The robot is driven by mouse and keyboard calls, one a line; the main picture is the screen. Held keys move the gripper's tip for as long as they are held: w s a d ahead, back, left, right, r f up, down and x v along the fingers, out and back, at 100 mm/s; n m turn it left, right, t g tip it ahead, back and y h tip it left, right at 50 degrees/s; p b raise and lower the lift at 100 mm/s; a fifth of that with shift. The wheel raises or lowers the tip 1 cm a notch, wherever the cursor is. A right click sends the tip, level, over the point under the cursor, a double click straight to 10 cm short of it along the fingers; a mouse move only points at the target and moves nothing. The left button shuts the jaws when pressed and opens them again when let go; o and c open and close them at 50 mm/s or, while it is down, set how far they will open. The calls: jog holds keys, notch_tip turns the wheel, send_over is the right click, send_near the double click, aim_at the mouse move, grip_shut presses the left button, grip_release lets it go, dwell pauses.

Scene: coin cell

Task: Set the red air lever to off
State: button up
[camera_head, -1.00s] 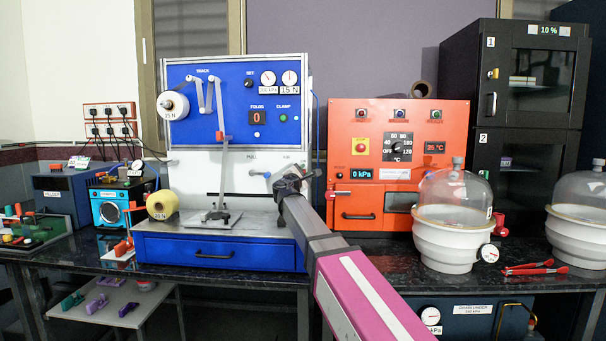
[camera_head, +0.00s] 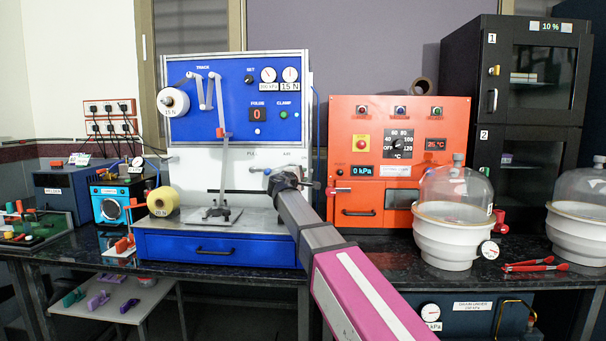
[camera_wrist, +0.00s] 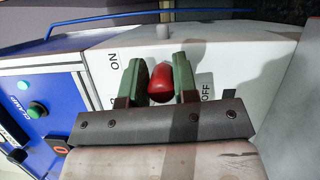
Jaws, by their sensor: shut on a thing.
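The red air lever (camera_wrist: 161,83) shows in the wrist view as a rounded red grip on the white panel (camera_wrist: 231,55). My gripper (camera_wrist: 159,78) is shut on it, with one green finger on each side. The ON label (camera_wrist: 115,62) lies left of the lever and the OFF label (camera_wrist: 207,92) lies right, beside the right finger. The lever's base and pivot are hidden. In the head view my gripper (camera_head: 277,179) is at the right part of the blue and white machine (camera_head: 240,158); it hides the lever there.
A blue hose (camera_wrist: 150,17) runs along the panel's far edge in the wrist view. In the head view an orange control box (camera_head: 345,120) stands just right of my gripper. A glass bell jar (camera_head: 455,195) stands farther right. A yellow roll (camera_head: 162,202) sits at the machine's left.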

jog(key=m, duration=0.1)
jog(key=a+f+m+g, duration=0.1)
jog(key=m, duration=0.1)
jog(key=f+m+y, duration=0.1)
jog(key=m, duration=0.1)
jog(key=shift+a+g, duration=0.4)
jog(key=m, duration=0.1)
jog(key=a+m+y, duration=0.1)
jog(key=m, duration=0.1)
jog(key=shift+a+f+g+y, duration=0.2)
jog(key=shift+a+g+y, duration=0.1)
jog(key=shift+g, duration=0.1)
jog(key=shift+w+a+m+y, duration=0.1)
jog(key=shift+a+m+y, duration=0.45)
jog(key=shift+m, duration=0.25)
jog(key=shift+c, duration=0.2)
jog(key=shift+a, duration=0.1)
jog(key=o, duration=0.9)
jog(key=v, duration=1)
jog(key=shift+s+a+r, duration=0.15)
jog(key=shift+s+r, duration=0.05)
jog(key=shift+s, duration=0.1)
